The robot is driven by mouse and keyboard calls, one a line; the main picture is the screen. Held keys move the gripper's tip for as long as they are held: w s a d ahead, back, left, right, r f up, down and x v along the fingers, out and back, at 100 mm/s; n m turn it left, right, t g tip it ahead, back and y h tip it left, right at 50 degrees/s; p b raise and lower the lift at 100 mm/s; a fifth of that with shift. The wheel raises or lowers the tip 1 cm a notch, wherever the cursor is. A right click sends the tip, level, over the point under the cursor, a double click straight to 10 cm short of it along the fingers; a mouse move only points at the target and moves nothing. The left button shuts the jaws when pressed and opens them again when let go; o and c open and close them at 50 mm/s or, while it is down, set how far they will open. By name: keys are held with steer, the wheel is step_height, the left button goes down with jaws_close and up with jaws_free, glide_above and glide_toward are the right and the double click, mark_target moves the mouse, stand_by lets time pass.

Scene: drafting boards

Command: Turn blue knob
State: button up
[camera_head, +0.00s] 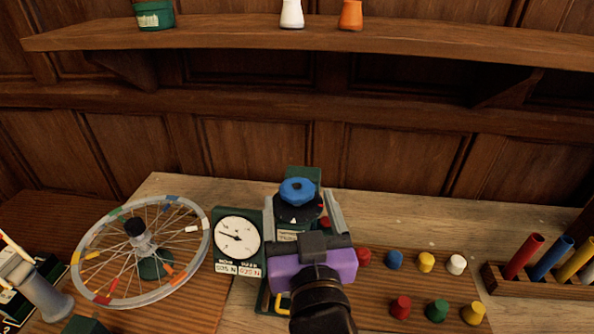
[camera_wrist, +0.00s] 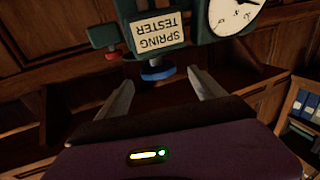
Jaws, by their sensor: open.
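The blue knob (camera_head: 297,190) sits on a black disc with a white mark, on top of a dark green spring tester (camera_head: 303,173). In the wrist view the picture is upside down, and the blue knob (camera_wrist: 158,74) shows below the SPRING TESTER label (camera_wrist: 160,36). My gripper (camera_head: 299,198) is open and empty. Its two fingers point toward the knob and lie on either side of it in both views. In the wrist view the gripper (camera_wrist: 160,80) shows a gap between each fingertip and the knob. My purple wrist hides the tester's lower part in the head view.
A round white dial (camera_head: 237,239) stands left of the tester, with a spoked wheel (camera_head: 139,290) farther left. A board (camera_head: 375,310) with several coloured pegs lies at right, and a rack (camera_head: 500,289) of coloured rods beyond it. A wooden shelf (camera_head: 420,40) runs above.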

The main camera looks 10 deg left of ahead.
mark_target(295, 178)
steer(key=shift+w+f, duration=0.15)
steer(key=shift+w, duration=0.1)
steer(key=p+x, duration=0.2)
steer(key=x, duration=0.5)
steer(key=shift+w+a, duration=0.1)
steer(key=shift+w, duration=0.05)
steer(key=shift+c, duration=0.5)
steer(key=c, duration=1.3)
steer(key=shift+o, duration=0.2)
steer(key=shift+f, duration=0.1)
steer(key=shift+b, duration=0.55)
